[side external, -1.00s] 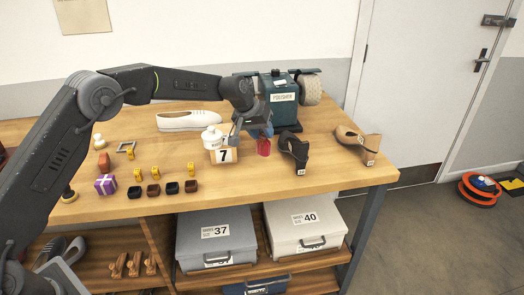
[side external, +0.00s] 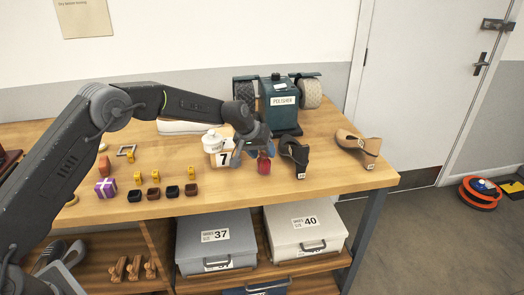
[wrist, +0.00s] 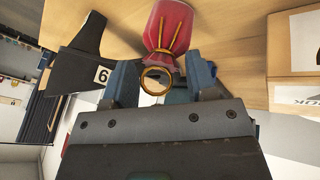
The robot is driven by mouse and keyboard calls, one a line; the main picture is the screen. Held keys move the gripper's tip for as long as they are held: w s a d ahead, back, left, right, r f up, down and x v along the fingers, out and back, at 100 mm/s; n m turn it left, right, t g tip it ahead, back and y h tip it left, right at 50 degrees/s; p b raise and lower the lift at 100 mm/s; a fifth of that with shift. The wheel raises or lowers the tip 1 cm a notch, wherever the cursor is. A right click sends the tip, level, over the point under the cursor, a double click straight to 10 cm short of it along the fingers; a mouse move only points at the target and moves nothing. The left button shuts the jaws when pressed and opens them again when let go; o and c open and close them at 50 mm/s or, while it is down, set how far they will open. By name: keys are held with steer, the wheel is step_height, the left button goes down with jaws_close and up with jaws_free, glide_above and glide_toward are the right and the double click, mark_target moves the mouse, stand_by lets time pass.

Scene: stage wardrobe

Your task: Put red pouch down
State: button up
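The red pouch (side external: 264,164) is at the front middle of the table, between the number 7 card and the dark number-tagged shoe piece. It looks upright with its base at the tabletop; exact contact is hard to see. In the wrist view, the pouch (wrist: 168,25) is tied with a gold cord and has a gold ring at its neck. My gripper (wrist: 163,78) is right over the neck. Its blue fingers stand apart on both sides of the ring, with a gap at the right finger. My gripper (side external: 257,147) hides part of the pouch's top in the side view.
The number 7 card (side external: 223,159) and white pot (side external: 212,142) stand close left. The dark shoe piece (side external: 295,154) is close right, a tan one (side external: 358,143) farther right. The green polisher (side external: 281,104) stands behind. Bare table lies in front of the pouch.

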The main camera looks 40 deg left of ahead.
steer(key=shift+o, duration=0.7)
steer(key=shift+r, duration=0.1)
steer(key=shift+r, duration=0.2)
steer(key=s+d+f+v, duration=0.1)
steer(key=s+v, duration=0.1)
steer(key=v, duration=0.9)
steer(key=s+d+f+v, duration=0.1)
steer(key=s+v, duration=0.1)
steer(key=v, duration=0.8)
steer(key=s+r+m+y, duration=0.15)
steer(key=s+r, duration=0.35)
steer(key=s, duration=0.8)
steer(key=s+f+m, duration=0.2)
steer(key=s+f, duration=0.2)
steer(key=s, duration=1.4)
steer(key=shift+f+y, duration=0.2)
steer(key=shift+y, duration=0.15)
